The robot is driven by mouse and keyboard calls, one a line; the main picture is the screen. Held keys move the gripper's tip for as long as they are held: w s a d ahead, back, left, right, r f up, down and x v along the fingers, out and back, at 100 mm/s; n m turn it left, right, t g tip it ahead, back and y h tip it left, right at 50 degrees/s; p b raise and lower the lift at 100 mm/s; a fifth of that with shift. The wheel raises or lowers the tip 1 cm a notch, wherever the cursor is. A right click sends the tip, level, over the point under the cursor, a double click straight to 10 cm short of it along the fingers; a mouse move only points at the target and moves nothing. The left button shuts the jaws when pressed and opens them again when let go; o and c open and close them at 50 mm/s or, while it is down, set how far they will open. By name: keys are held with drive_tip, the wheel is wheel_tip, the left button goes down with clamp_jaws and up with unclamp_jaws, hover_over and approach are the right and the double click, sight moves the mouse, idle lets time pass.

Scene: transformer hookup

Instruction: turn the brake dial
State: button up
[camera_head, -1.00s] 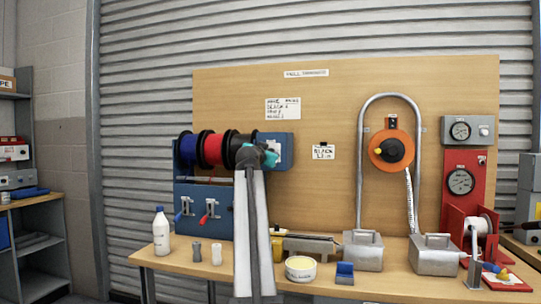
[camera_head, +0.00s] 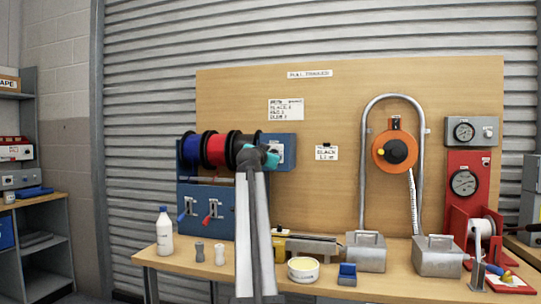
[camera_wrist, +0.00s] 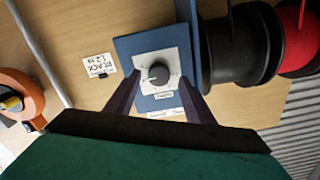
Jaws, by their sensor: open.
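The brake dial (camera_wrist: 158,74) is a dark round knob on a white scale plate, fixed to a blue panel (camera_wrist: 129,46). In the wrist view it lies straight ahead between my two fingers. My gripper (camera_wrist: 158,98) is open, with a dark finger on each side of the dial's plate and nothing between them. I cannot tell whether the fingertips reach the knob's depth. In the head view my gripper (camera_head: 283,154) is at the blue panel (camera_head: 286,140) right of the spools, and my wrist and arm partly hide the panel; the knob is not clear there.
Black (camera_head: 238,147), red (camera_head: 215,149) and blue spools (camera_head: 190,149) sit just left of the panel. A "BLACK" card (camera_head: 326,153) hangs to its right. Farther right are an orange reel (camera_head: 381,160) and a bent metal tube (camera_head: 362,130). A white bottle (camera_head: 164,232) and metal weights (camera_head: 366,256) stand on the bench.

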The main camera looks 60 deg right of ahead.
drive_tip(key=p+v, duration=0.1)
drive_tip(key=v, duration=1.1)
drive_tip(key=shift+w+a+p, duration=0.15)
drive_tip(key=shift+a+p, duration=0.05)
drive_tip(key=shift+p, duration=0.2)
drive_tip(key=shift+r, duration=0.1)
drive_tip(key=shift+c, duration=0.2)
